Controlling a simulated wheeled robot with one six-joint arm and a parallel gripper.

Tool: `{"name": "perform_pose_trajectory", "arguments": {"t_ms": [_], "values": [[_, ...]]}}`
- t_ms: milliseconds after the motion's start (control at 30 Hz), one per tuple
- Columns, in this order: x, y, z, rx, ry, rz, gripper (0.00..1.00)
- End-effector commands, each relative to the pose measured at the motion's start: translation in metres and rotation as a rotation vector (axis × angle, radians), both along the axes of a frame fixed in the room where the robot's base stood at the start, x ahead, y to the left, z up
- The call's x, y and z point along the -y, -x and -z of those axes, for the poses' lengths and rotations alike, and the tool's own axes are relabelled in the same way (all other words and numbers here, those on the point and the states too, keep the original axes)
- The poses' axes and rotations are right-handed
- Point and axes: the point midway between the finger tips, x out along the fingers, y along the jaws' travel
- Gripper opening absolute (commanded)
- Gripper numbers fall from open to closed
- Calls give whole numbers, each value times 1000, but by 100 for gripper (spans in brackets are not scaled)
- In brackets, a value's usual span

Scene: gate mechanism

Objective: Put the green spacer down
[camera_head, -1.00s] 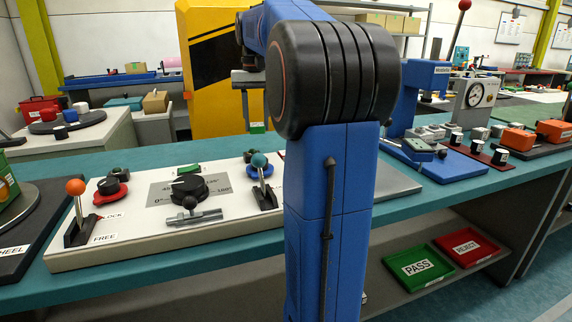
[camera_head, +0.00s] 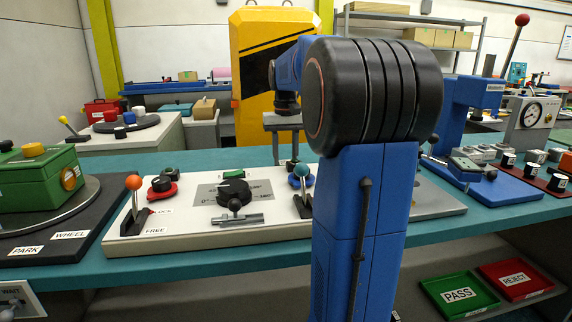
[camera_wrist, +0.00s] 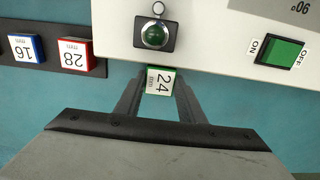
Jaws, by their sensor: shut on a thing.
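The green spacer (camera_wrist: 161,83) is a small block with a white face marked "24 mm" and a green edge. In the wrist view it sits between the two fingertips of my gripper (camera_wrist: 158,88), which is shut on it. It shows over the teal bench top, just off the edge of the white panel. In the head view my gripper (camera_head: 285,156) points down behind the white lever panel (camera_head: 130,246); I cannot make out the spacer there. Whether the spacer touches the bench is unclear.
A blue-edged spacer "16" (camera_wrist: 25,48) and a red-edged spacer "28" (camera_wrist: 83,57) sit on a dark strip at the left. The panel carries a green lamp (camera_wrist: 155,35) and a green ON/OFF switch (camera_wrist: 280,51). Teal bench (camera_wrist: 50,105) around the spacer is bare.

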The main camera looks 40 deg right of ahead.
Motion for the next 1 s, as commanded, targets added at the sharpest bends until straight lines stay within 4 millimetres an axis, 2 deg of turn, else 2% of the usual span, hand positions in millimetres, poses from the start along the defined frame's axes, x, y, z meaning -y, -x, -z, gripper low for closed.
{"name": "perform_pose_trajectory", "arguments": {"t_ms": [133, 500, 533, 600, 867, 1000], "values": [[0, 0, 15, 0, 0, 0, 10], [0, 0, 19, 0, 0, 0, 10], [0, 0, 19, 0, 0, 0, 43], [0, 0, 18, 0, 0, 0, 54], [0, 0, 18, 0, 0, 0, 54], [0, 0, 11, 1, 1, 0, 54]]}}
